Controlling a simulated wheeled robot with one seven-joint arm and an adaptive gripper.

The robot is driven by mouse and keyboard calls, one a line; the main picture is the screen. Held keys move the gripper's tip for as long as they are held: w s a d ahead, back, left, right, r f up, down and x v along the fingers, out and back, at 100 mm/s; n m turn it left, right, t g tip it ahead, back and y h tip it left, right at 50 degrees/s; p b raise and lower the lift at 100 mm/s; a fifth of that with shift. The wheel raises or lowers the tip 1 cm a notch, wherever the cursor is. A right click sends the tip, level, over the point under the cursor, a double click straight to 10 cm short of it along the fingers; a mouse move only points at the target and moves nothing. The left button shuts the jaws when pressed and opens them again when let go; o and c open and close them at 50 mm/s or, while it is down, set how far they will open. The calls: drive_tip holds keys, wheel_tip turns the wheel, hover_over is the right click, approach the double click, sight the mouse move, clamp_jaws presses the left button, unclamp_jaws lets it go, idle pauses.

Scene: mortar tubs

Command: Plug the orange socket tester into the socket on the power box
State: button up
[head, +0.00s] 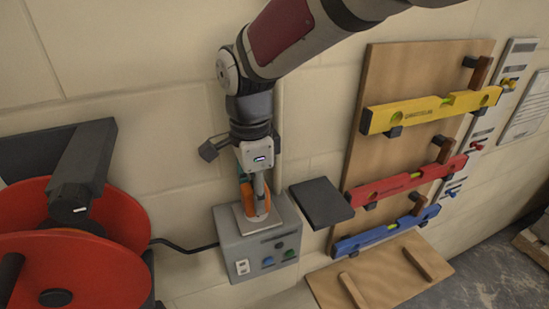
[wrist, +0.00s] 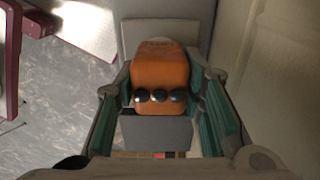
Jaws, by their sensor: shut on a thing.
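The orange socket tester (wrist: 160,68) sits between the two teal-padded fingers of my gripper (wrist: 162,92) in the wrist view. Three small dark round lights and a grey lower part show on it. In the head view my gripper (head: 257,195) points down, shut on the tester (head: 249,198), over the top of the grey power box (head: 245,248). A pale plate (head: 243,222) lies on the box under the tester; I cannot tell whether the tester touches it. The tester's plug side is hidden.
A red cable reel (head: 95,270) stands left, its black cable running to the box. A dark flat panel (head: 321,202) is close on the right. Beyond it a wooden board (head: 400,70) holds yellow, red and blue levels. The block wall is close behind.

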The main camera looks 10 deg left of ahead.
drive_tip(key=shift+f, duration=0.55)
drive_tip(key=o, duration=1.2)
drive_tip(key=shift+c, duration=0.2)
wheel_tip(320, 180, up, 12)
